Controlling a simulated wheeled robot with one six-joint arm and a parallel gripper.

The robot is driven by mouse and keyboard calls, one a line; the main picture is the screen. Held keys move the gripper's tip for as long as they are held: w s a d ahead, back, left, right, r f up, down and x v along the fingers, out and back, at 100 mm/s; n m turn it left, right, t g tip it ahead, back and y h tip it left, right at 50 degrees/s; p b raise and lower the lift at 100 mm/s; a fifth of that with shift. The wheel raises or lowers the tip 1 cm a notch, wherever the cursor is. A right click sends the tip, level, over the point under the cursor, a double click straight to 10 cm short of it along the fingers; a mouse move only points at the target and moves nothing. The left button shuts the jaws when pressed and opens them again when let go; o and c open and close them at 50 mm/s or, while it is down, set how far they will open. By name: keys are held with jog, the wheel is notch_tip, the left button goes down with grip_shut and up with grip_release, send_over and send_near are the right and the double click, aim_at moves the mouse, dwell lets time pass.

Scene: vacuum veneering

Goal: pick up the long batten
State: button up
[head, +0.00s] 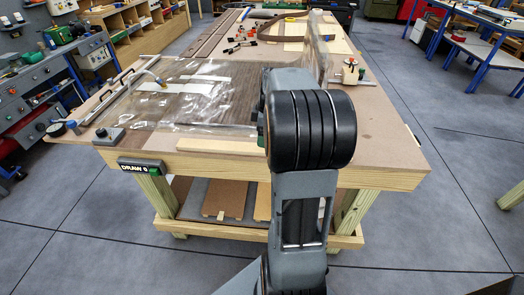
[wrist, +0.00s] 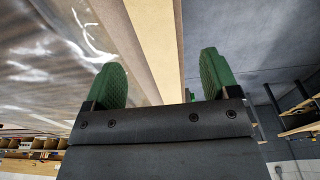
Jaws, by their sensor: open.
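The long batten (head: 218,146) is a pale wood strip lying flat along the front edge of the workbench, left of my arm in the head view. Its right part is hidden behind my arm. In the wrist view, a pale strip that looks like the batten (wrist: 152,35) runs between the fingers of my gripper (wrist: 162,65). The green-padded fingers are spread apart, one to each side of it, with nothing held. I cannot tell how far above the batten they are. In the head view the gripper is mostly hidden behind my dark wrist joint.
A clear vacuum bag (head: 195,90) over dark veneer covers the bench's left part, close behind the batten. The bench top (head: 385,150) is bare at the front right. Clamps (head: 238,46) lie farther back.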

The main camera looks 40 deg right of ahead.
aim_at(262, 150)
jog(key=shift+w+a+f, duration=0.1)
jog(key=shift+w+f, duration=0.1)
jog(key=shift+f, duration=1.45)
jog(key=shift+w+f, duration=0.2)
jog(key=shift+f, duration=1.4)
jog(key=shift+c, duration=0.4)
jog(key=shift+r, duration=0.1)
jog(key=c, duration=1.2)
